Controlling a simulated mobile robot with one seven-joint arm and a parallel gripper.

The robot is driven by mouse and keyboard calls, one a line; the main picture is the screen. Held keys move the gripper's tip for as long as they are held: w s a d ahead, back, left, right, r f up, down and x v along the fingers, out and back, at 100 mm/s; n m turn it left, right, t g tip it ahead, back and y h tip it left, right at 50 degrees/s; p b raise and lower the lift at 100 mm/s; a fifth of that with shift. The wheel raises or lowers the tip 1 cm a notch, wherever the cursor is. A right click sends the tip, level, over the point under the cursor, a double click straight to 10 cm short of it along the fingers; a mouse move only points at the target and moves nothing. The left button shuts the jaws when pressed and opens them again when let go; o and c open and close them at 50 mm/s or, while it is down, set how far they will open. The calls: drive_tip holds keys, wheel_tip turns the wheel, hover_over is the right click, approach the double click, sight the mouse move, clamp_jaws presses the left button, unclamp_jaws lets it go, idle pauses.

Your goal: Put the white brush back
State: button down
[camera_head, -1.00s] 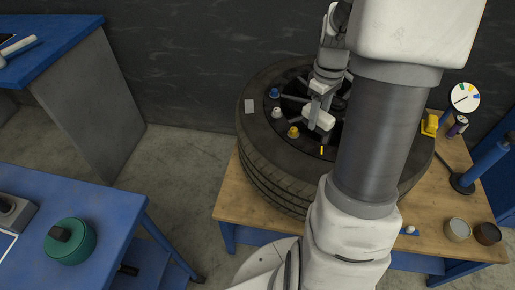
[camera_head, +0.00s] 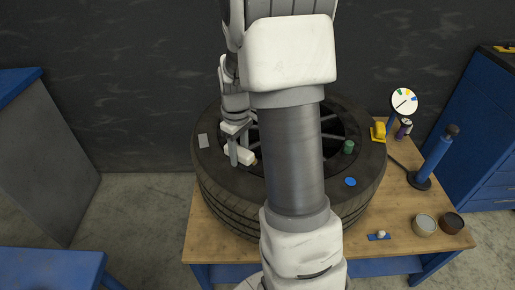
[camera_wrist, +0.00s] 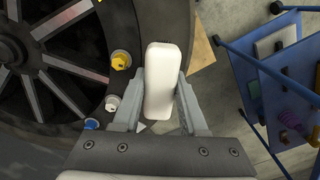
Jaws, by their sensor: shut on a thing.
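The white brush (camera_wrist: 163,80) is a rounded white block, held between the two fingers of my gripper (camera_wrist: 158,100). Its underside is hidden, so I cannot see bristles. In the head view my gripper (camera_head: 238,143) is shut on the brush (camera_head: 240,154), over the left part of a large black tyre (camera_head: 225,195) lying on a wooden table (camera_head: 205,232). I cannot tell whether the brush touches the tyre. A small blue base with a white knob (camera_head: 380,235) sits near the table's front edge.
Yellow (camera_wrist: 121,60), white (camera_wrist: 112,103) and blue (camera_wrist: 91,124) caps sit beside the wheel spokes. Two small pots (camera_head: 424,224) (camera_head: 453,222), a blue upright cylinder (camera_head: 434,155), a yellow block (camera_head: 379,131) and a dial (camera_head: 404,101) stand on the table's right side.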

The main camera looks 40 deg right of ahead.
sight(231, 177)
drive_tip(key=w+a+f, duration=0.2)
drive_tip(key=shift+a+f, duration=0.2)
drive_tip(key=shift+a, duration=0.2)
drive_tip(key=shift+d+f+b, duration=0.15)
drive_tip(key=shift+f+b, duration=0.25)
drive_tip(key=shift+f, duration=1.15)
drive_tip(key=shift+f, duration=0.1)
drive_tip(key=shift+f+b, duration=0.5)
drive_tip(key=shift+c, duration=2.2)
unclamp_jaws()
